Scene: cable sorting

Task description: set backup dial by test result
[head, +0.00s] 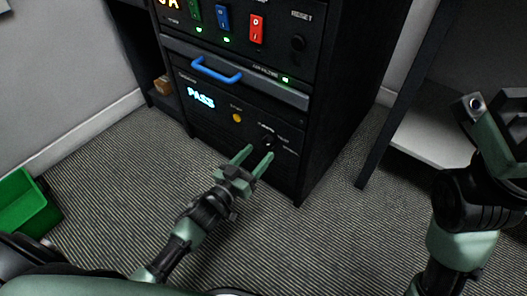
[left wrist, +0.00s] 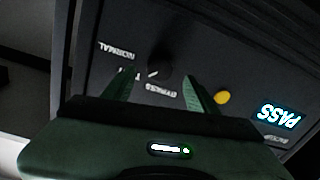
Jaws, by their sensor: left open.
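The dial (head: 267,139) is a small black knob on the lower black panel, with labels around it. In the left wrist view the dial (left wrist: 161,68) has NORMAL and BYPASS labels nearby, and a third label is mostly hidden by a finger. Its pale pointer mark slants toward that hidden label. The display (head: 200,98) glows PASS; it also shows in the left wrist view (left wrist: 279,116). My left gripper (head: 255,156) is open just in front of the dial, fingers on either side of it, with no clear contact. My right gripper (head: 497,130) is at the right edge, partly cut off.
A yellow button (head: 236,117) sits between display and dial. Above are a blue handle (head: 216,71) and green, blue and red switches (head: 257,29). A green bin (head: 27,203) stands on the carpet at left. A shelf (head: 432,139) stands at right.

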